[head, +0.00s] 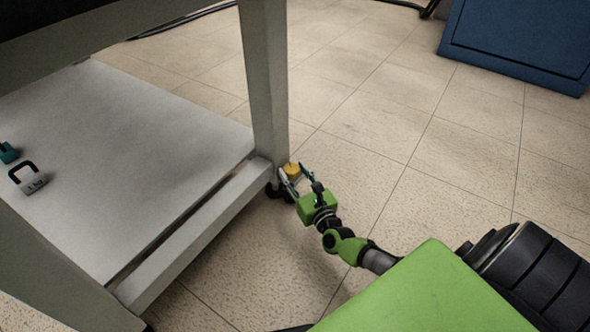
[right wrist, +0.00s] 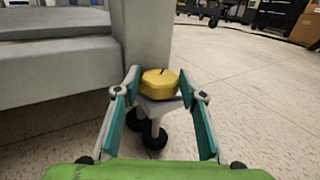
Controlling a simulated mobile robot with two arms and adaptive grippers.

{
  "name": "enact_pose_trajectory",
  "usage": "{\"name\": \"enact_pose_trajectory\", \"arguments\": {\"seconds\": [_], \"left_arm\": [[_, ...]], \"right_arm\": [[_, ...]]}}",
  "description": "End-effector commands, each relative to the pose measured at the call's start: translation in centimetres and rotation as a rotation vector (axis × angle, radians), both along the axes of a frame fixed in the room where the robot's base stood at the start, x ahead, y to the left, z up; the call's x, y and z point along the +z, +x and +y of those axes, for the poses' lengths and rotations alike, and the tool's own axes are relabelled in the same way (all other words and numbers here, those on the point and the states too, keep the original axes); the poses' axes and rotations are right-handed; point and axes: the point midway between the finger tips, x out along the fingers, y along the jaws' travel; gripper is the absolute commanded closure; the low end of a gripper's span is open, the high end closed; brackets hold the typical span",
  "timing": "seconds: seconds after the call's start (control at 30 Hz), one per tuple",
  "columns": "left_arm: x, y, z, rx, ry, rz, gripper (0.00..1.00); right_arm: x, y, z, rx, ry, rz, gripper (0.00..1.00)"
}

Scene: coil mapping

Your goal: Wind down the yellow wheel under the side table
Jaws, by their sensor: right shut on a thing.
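The yellow wheel (head: 292,169) sits low at the foot of the near right leg of the side table (head: 190,242). In the right wrist view the yellow wheel (right wrist: 159,82) is a flat, many-sided knob with a dark mark on top, above a grey bracket with black casters (right wrist: 154,138). My right gripper (head: 294,175) reaches in from the right at floor height. Its two teal-padded fingers (right wrist: 159,88) are shut on the yellow wheel, one at each side. My left gripper is not in view.
A grey weight with a black handle (head: 33,180) and a teal item (head: 8,153) stand on the table's lower shelf (head: 130,140). A blue cabinet (head: 515,45) stands at the back right. The tiled floor (head: 400,120) between is clear.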

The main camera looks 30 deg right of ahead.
Motion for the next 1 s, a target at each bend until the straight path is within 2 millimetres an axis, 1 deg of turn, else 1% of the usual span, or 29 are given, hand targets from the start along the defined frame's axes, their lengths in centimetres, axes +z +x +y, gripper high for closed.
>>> {"name": "enact_pose_trajectory", "arguments": {"seconds": [0.03, 0.1, 0.43, 0.47, 0.5, 0.83, 0.93, 1.0], "left_arm": [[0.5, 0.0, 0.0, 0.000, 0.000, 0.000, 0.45], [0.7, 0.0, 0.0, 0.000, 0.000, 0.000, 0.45], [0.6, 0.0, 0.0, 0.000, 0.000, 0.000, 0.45], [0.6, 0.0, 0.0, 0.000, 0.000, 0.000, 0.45], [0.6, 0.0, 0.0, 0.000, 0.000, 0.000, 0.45], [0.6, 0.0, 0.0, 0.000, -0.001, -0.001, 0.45], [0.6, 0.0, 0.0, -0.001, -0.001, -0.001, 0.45], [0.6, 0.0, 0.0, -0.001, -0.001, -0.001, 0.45]], "right_arm": [[0.3, 0.1, 0.1, -0.016, 0.005, -0.001, 0.84], [0.3, 0.0, 0.1, -0.030, 0.002, 0.000, 0.84], [0.1, 0.0, 0.1, -0.035, 0.000, 0.000, 0.84], [0.1, 0.0, 0.1, -0.035, 0.000, 0.000, 0.55], [0.1, 0.0, 0.1, -0.035, 0.000, 0.000, 0.45], [0.0, -0.1, 0.1, -0.034, 0.000, 0.002, 0.45], [-0.1, -0.6, 0.2, -0.034, 0.001, 0.004, 0.45], [-0.1, -1.3, 0.3, -0.033, 0.002, 0.004, 0.45]]}}
